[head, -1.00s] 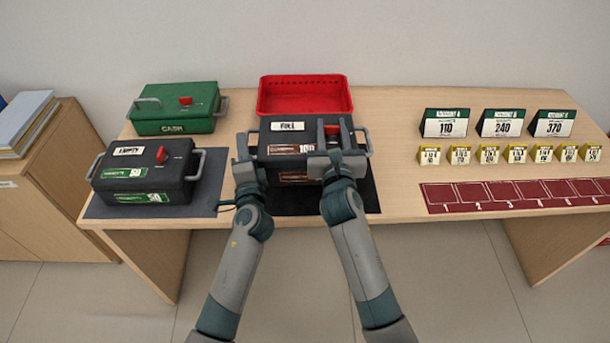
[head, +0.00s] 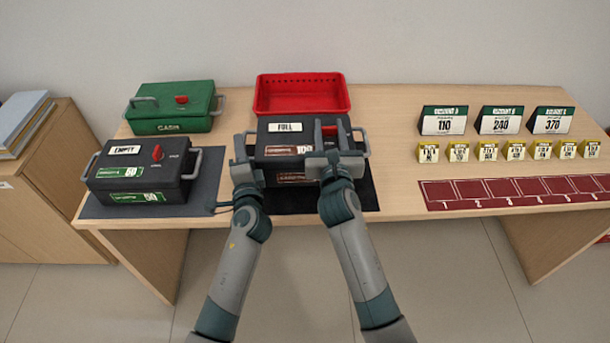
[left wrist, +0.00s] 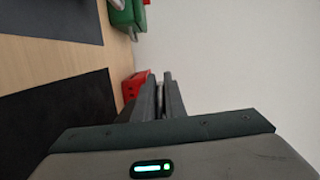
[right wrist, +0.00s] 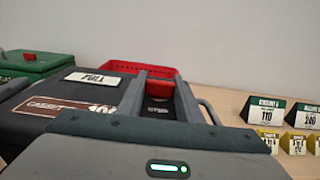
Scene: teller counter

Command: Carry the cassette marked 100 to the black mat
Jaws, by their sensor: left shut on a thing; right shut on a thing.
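The dark cassette marked 100 (head: 282,140), with a FULL label and a red knob, sits over the black mat (head: 290,203) at the table's front edge. I cannot tell whether it touches the mat. It also shows in the right wrist view (right wrist: 75,98). My left gripper (head: 243,148) is shut at its left-side handle; the grip is partly hidden. The left wrist view shows the fingers (left wrist: 162,92) close together. My right gripper (head: 331,132) has its fingers either side of the red knob, apparently shut on it. The right-side handle (head: 366,144) is free of the gripper.
An EMPTY cassette marked 50 (head: 115,172) stands on a grey mat (head: 207,188) to the left. A green cash box (head: 170,110) and a red tray (head: 300,108) are behind. Price signs (head: 500,121), several yellow tags (head: 515,151) and a maroon numbered strip (head: 437,197) are at right.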

